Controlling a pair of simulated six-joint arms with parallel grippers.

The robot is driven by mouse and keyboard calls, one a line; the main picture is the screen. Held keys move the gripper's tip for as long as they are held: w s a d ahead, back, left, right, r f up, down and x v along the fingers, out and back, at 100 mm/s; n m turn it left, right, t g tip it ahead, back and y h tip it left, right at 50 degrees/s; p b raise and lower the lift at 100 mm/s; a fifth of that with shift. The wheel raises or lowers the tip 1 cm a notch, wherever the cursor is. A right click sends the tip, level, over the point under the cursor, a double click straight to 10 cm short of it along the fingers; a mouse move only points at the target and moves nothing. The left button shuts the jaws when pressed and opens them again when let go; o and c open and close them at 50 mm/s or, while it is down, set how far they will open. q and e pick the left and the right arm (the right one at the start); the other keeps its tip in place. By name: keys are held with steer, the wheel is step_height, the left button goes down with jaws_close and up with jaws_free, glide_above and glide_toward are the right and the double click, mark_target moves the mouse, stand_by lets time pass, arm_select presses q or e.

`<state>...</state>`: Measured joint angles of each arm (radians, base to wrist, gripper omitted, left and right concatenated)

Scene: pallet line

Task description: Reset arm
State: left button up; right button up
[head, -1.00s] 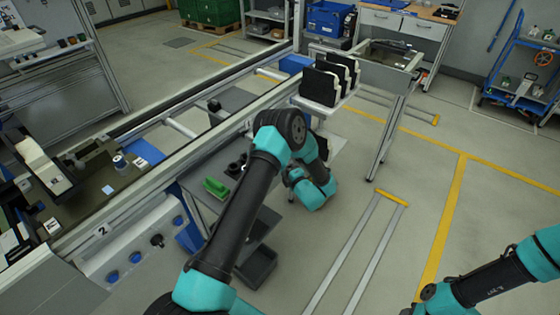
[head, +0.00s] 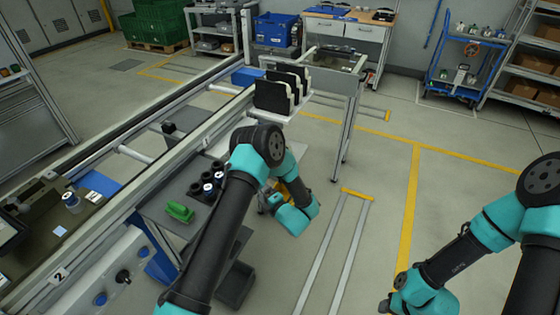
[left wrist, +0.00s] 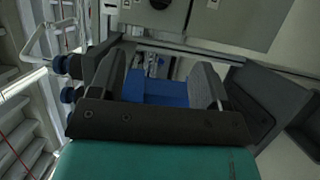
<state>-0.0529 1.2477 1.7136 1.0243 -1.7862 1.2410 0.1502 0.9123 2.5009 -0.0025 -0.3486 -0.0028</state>
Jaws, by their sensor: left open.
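My left arm rises from the bottom of the head view, bends at a dark elbow and drops to a teal wrist beside the workbench. Its gripper is mostly hidden there behind my own arm. In the left wrist view the left gripper (left wrist: 160,82) shows two dark fingers standing well apart, with nothing held between them. A blue surface (left wrist: 158,92) shows beyond the gap. My right arm comes in at the lower right of the head view, bent down over the floor. Its gripper is not visible at the bottom edge.
A grey side shelf (head: 160,212) holds a green block (head: 180,212) and several dark round parts (head: 208,188), close to my left arm. A white stand (head: 290,116) holds black-and-white panels (head: 272,97) behind my elbow. The conveyor rail (head: 120,187) runs along the left. Floor between my arms is open.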

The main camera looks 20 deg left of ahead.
arm_select(q)
steer(key=s+d+f+m+h, duration=0.2)
steer(key=s+f+m+h, duration=0.6)
steer(key=m+h, duration=0.75)
steer(key=s+d+m+g+h, duration=0.2)
steer(key=s+m+g, duration=0.2)
steer(key=s, duration=0.5)
steer(key=s+d+r+m+g+h, duration=0.1)
steer(key=s+m+g, duration=0.3)
steer(key=s+m, duration=0.5)
steer(key=shift+d+h, duration=0.45)
steer(key=shift+h, duration=0.1)
